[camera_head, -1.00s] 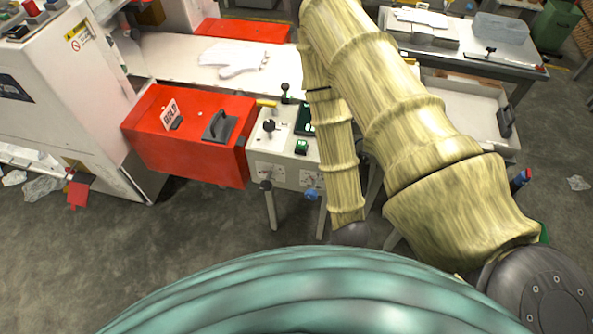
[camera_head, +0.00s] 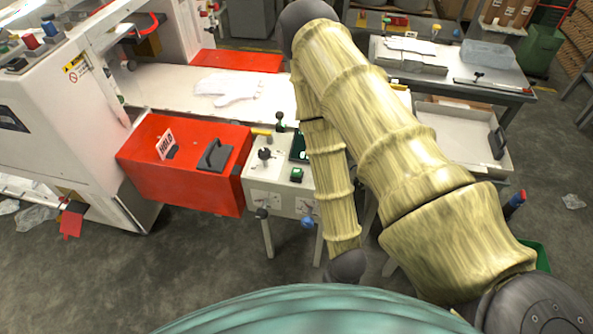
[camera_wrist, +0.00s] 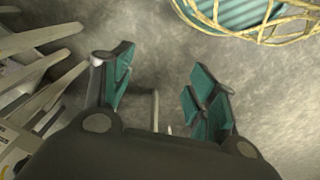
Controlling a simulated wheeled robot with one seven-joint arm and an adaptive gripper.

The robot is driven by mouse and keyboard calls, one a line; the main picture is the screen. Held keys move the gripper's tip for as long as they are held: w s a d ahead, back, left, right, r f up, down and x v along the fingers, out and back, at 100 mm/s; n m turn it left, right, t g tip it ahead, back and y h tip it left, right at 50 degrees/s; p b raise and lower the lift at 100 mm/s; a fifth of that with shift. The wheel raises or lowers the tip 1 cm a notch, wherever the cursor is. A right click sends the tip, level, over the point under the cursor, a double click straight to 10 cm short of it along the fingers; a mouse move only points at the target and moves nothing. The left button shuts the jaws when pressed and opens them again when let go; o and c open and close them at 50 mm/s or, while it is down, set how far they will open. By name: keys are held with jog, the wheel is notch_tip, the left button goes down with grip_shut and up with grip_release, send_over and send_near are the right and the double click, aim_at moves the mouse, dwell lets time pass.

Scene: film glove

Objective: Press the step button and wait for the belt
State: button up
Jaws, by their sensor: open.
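The white belt (camera_head: 165,88) runs across the upper left of the head view, with a pale glove (camera_head: 232,88) lying flat on it. A grey control panel (camera_head: 270,200) stands at its front side. I cannot read which control is the step button. My gripper (camera_wrist: 158,78) shows in the wrist view, fingers apart and empty above grey floor. It does not show in the head view.
A red cover (camera_head: 185,185) with a HOLD sign (camera_head: 166,143) sits left of the panel. A white machine (camera_head: 60,130) fills the left. A white tray (camera_head: 465,140) and a grey table (camera_head: 450,75) stand right of my arm. Bare floor (camera_head: 150,270) lies in front.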

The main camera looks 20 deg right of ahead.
grip_shut()
dwell(1.3)
